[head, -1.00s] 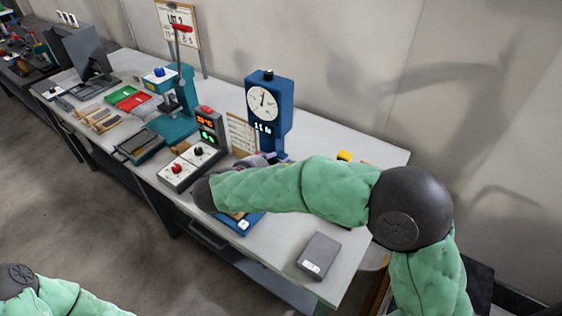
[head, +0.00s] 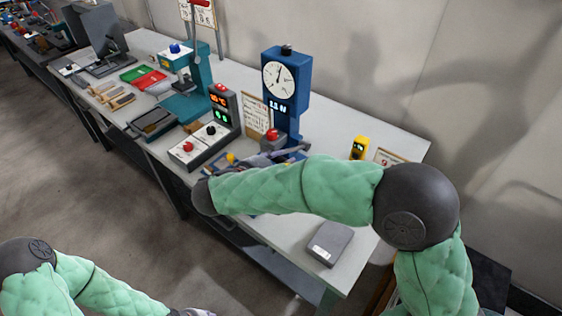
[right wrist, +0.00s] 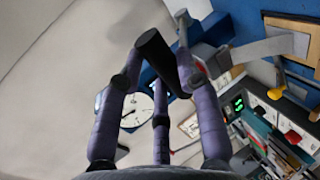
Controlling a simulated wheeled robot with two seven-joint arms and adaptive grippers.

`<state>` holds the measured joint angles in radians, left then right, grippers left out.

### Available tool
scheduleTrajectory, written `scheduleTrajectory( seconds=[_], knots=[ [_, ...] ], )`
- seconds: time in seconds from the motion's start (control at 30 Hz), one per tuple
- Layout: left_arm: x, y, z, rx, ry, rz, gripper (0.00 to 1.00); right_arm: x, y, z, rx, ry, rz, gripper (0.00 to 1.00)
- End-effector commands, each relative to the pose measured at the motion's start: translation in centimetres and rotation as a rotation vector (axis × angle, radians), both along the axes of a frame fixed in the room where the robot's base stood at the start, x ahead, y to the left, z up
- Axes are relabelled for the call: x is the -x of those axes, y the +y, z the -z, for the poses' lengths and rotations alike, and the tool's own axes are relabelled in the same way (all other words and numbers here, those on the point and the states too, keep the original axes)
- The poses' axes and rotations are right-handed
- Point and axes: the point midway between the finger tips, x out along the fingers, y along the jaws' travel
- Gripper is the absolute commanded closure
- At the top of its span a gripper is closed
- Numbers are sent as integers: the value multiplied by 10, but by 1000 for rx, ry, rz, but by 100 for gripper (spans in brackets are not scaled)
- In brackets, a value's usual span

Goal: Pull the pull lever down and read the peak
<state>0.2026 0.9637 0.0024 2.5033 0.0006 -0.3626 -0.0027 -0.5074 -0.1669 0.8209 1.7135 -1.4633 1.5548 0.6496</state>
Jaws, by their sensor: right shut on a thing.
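The blue pull tester (head: 287,78) stands upright on the bench, with a round white dial and a small lit readout too small to read surely. The dial also shows in the right wrist view (right wrist: 137,110). My right gripper (head: 290,149) is at the tester's foot, partly hidden behind my forearm. In the right wrist view its purple fingers (right wrist: 160,75) are around a black bar (right wrist: 158,57), which seems to be the pull lever's grip, and are shut on it.
A control box (head: 200,148) with red and black knobs and a lit display (head: 221,108) stand left of the tester. A teal press (head: 190,90) is farther left. A grey box (head: 329,243) lies near the front corner, and a yellow device (head: 359,147) stands at right.

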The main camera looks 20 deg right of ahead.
Motion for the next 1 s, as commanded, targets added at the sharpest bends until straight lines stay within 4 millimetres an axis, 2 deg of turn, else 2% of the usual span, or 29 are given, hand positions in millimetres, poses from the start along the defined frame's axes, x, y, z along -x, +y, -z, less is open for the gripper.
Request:
scheduleTrajectory(
  seconds=[0.03, 0.13, 0.17, 0.2, 0.23, 0.63, 0.77, 1.0],
  knots=[
    [0, 0, 1, 0, 0, 0, 60, 4, 4, 15, -6, 29, -7, 100],
    [0, 0, 1, 0, 0, 0, 60, 4, 4, 15, -6, 29, -7, 100],
    [0, 0, 1, 0, 0, 0, 60, 4, 4, 15, -6, 29, -7, 57],
    [0, 0, 1, 0, 0, 0, 60, 4, 4, 15, -6, 30, -7, 46],
    [0, 0, 1, 0, 0, 0, 60, 4, 4, 15, -6, 30, -7, 41],
    [0, 0, 1, 0, 0, 0, 60, 6, 8, 12, -4, 27, -4, 41],
    [0, 0, 1, 0, 0, 0, 60, 12, 22, 4, -2, 24, -10, 41],
    [0, 0, 1, 0, 0, 0, 60, 28, 61, -20, -3, 12, -15, 41]
  ],
)
